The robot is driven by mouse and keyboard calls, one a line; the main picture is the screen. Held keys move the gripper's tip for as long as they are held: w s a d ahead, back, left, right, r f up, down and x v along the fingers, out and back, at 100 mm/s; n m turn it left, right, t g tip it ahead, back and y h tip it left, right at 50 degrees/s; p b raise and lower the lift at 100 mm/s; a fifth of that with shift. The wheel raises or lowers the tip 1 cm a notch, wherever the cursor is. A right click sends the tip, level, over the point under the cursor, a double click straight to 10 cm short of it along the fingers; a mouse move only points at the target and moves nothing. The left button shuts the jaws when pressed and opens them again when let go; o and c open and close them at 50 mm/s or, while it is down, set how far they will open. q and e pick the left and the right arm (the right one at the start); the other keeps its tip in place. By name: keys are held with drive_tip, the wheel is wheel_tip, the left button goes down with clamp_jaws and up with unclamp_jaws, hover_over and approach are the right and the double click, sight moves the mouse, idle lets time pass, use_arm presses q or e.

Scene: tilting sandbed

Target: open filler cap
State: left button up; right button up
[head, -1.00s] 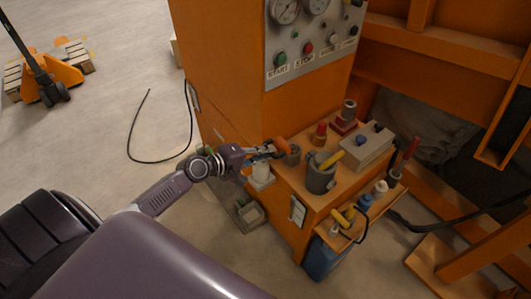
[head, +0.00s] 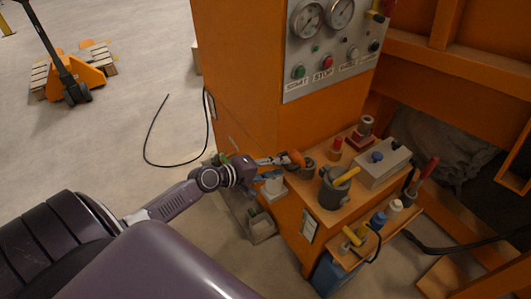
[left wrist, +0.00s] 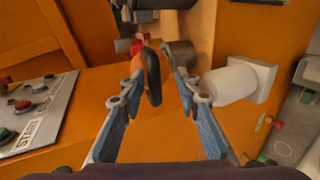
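An orange part with a black curved edge (left wrist: 153,76) lies between the fingers of my left gripper (left wrist: 160,88) in the left wrist view. I cannot tell for sure that it is the filler cap. The fingers stand apart, with a visible gap on the right side of the part. A grey cylinder (left wrist: 181,54) is just beyond it. In the head view the left gripper (head: 284,161) reaches the orange part (head: 296,158), beside a short grey cylinder (head: 309,167) at the shelf's left edge. My right gripper is not in view.
A white cylinder (left wrist: 232,85) is close right of the fingers. The button panel (head: 335,50) is above. Open floor lies left.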

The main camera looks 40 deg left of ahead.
use_arm(q)
drive_tip(key=v, duration=1.1)
drive_tip(key=s+a+f+m+g+y, duration=0.1)
drive_tip(key=s+a+f+y, duration=0.15)
drive_tip(key=f, duration=0.55)
drive_tip(key=s+a+f+g+y, duration=0.1)
drive_tip(key=s+a+f, duration=0.15)
drive_tip(key=f, duration=0.55)
drive_tip(key=s+f+m+g+y, duration=0.1)
drive_tip(key=s+f+m+g, duration=0.1)
drive_tip(key=s+f, duration=0.45)
drive_tip(key=s+f+m+g+y, duration=0.15)
drive_tip(key=s+f, duration=0.25)
drive_tip(key=f, duration=0.6)
drive_tip(key=s+d+f+m+g, duration=0.2)
drive_tip(key=s+d+f+m, duration=0.3)
drive_tip(key=s+d+f, duration=0.3)
drive_tip(key=s+d+f+m+g, duration=0.3)
drive_tip(key=s+d+f+m, duration=0.3)
drive_tip(key=s, duration=0.9)
drive_tip(key=shift+d+f+g+h+p, duration=0.4)
drive_tip(key=shift+d+f, duration=0.45)
drive_tip(key=shift+d, duration=0.2)
